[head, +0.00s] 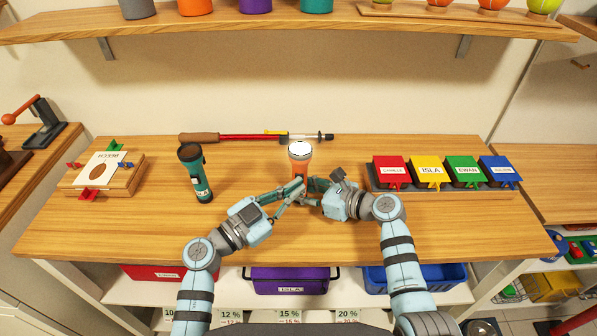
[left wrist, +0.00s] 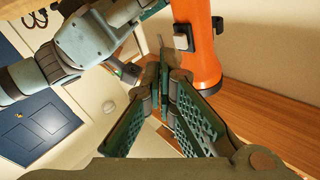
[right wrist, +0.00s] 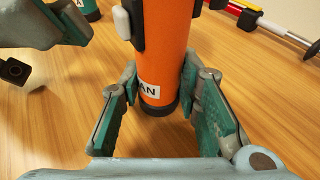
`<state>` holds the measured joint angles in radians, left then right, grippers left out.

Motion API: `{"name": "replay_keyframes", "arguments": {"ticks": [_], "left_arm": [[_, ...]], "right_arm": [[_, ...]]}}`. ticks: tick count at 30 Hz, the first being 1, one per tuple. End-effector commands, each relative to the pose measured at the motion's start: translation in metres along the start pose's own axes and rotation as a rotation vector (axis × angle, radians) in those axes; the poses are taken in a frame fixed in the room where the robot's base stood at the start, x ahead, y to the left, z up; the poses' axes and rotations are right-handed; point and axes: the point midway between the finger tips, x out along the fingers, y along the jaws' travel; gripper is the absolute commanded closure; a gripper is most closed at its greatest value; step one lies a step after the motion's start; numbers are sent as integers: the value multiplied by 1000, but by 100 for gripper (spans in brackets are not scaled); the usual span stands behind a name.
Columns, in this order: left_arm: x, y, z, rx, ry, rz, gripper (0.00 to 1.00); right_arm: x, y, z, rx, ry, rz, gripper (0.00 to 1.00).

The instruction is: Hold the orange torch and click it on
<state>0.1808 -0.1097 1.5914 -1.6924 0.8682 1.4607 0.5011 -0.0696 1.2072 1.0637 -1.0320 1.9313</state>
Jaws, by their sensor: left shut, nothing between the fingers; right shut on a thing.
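The orange torch (head: 300,163) stands upright near the middle of the table, its round lens bright white. My right gripper (right wrist: 163,82) is shut on its lower body; a partly hidden white label ending in "AN" shows there. I cannot tell whether its base touches the table. The torch also shows in the left wrist view (left wrist: 205,55), with a pale switch button (left wrist: 181,38) in a black mount on its side. My left gripper (head: 293,193) is shut and empty beside the torch, its fingertips (left wrist: 165,75) together near the switch side, apart from the button.
A teal torch (head: 195,174) stands left, by a wooden card box (head: 103,176). A red stick with a cork handle (head: 240,137) lies behind. Several coloured lidded boxes (head: 430,172) stand right. A shelf (head: 300,22) hangs above. The table front is mostly clear.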

Motion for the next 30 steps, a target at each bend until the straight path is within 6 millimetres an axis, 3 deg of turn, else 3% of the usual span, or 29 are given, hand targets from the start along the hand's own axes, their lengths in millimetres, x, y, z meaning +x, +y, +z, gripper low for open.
{"name": "replay_keyframes", "arguments": {"ticks": [10,21,30], "left_arm": [[-5,4,-2,0,1,0,100],[-40,38,-16,-1,0,0,100],[-43,41,-17,0,1,0,100]], "right_arm": [[0,0,0,1,1,0,86],[0,0,0,1,1,0,86],[0,0,0,1,1,0,86]]}}
